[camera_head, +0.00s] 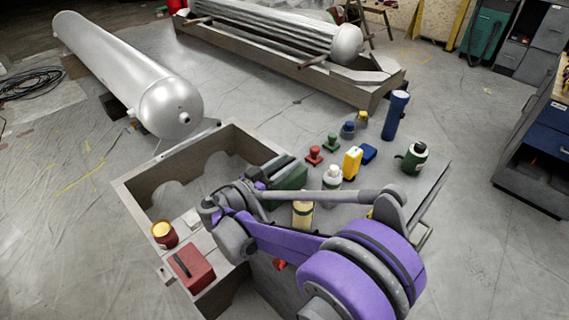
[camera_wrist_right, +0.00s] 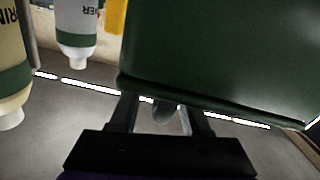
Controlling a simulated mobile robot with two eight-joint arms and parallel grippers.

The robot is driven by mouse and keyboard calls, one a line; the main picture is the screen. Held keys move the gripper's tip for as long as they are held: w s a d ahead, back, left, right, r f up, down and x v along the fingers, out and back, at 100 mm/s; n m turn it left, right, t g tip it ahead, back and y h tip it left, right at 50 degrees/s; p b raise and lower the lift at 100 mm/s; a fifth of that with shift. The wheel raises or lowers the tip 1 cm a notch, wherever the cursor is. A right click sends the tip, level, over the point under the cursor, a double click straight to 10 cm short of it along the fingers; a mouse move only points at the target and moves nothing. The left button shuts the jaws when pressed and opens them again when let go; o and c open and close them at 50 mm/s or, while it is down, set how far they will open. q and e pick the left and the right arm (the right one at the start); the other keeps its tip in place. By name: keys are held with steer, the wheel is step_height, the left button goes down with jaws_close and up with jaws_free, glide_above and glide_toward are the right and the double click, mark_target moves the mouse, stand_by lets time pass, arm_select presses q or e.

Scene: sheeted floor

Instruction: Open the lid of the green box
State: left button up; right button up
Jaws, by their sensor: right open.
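The green box (camera_head: 292,178) stands on the table, partly hidden behind my right arm in the head view. Its dark top shows there, but I cannot tell whether the lid is fully down. In the right wrist view, the green box (camera_wrist_right: 225,55) fills the upper right, with a dark edge along its lower side. My right gripper (camera_wrist_right: 160,108) is open, its two fingers apart at that edge. A small rounded dark piece shows between the fingers; contact is unclear. In the head view my right gripper (camera_head: 255,178) is small and dark beside the box. My left gripper is not in view.
A white bottle (camera_head: 332,177) and a cream bottle (camera_head: 303,212) stand close to the box. A yellow item (camera_head: 352,162), a blue cylinder (camera_head: 395,115) and a dark green canister (camera_head: 414,157) stand further right. A wooden crate (camera_head: 128,190) and a red box (camera_head: 191,267) are at left.

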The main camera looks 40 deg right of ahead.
jaws_close()
stand_by(1.4)
